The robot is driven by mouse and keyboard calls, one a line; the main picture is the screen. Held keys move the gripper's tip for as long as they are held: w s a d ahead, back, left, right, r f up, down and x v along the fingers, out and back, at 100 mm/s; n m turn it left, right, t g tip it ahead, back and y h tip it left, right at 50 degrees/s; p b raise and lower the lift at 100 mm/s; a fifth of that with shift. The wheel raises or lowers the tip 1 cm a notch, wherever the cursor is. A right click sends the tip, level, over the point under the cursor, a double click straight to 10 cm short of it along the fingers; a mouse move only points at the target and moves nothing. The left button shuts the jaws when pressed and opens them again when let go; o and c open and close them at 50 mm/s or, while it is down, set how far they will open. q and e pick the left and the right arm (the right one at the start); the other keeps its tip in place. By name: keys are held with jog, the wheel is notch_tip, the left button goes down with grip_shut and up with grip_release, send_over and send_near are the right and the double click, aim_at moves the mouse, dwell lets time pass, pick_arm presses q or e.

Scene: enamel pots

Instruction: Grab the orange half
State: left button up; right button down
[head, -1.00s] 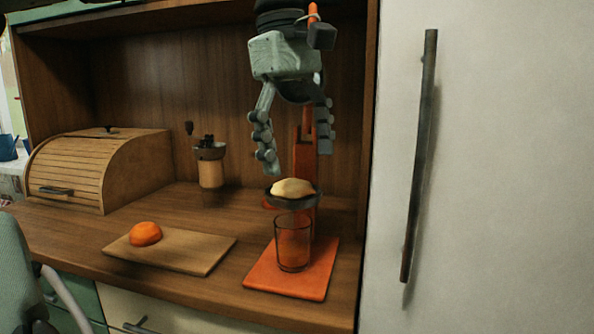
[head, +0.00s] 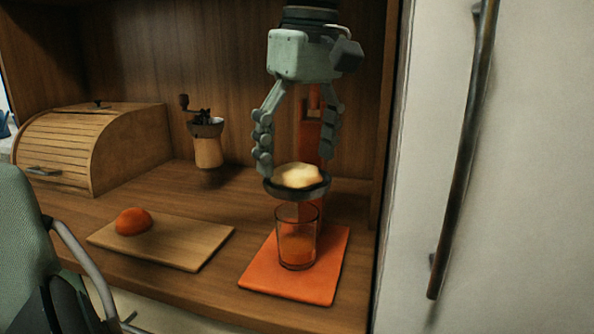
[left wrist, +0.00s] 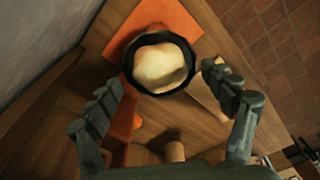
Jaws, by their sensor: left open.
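An orange half (head: 133,221) lies cut side down, orange peel up, on the left of a wooden board (head: 190,245). A pale, domed piece (head: 298,176) sits in the dark round cup (head: 297,190) of the orange juicer; it may be another orange half. It also shows in the left wrist view (left wrist: 160,66), in the dark cup (left wrist: 133,80). My left gripper (head: 296,160) is open and points down, its fingers either side of and just above the pale piece. I cannot tell whether they touch it. My right gripper is out of view.
A glass (head: 297,238) with orange at its bottom stands under the cup on the juicer's orange base (head: 320,275). A coffee grinder (head: 207,150) and roll-top bread box (head: 95,148) stand behind. A white door with a long handle (head: 462,150) is at right.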

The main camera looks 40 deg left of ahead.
pick_arm(q)
jog(key=shift+f, duration=0.5)
jog(key=c, duration=1.4)
jog(key=shift+o, duration=0.2)
jog(key=shift+r, duration=0.1)
jog(key=shift+r, duration=0.1)
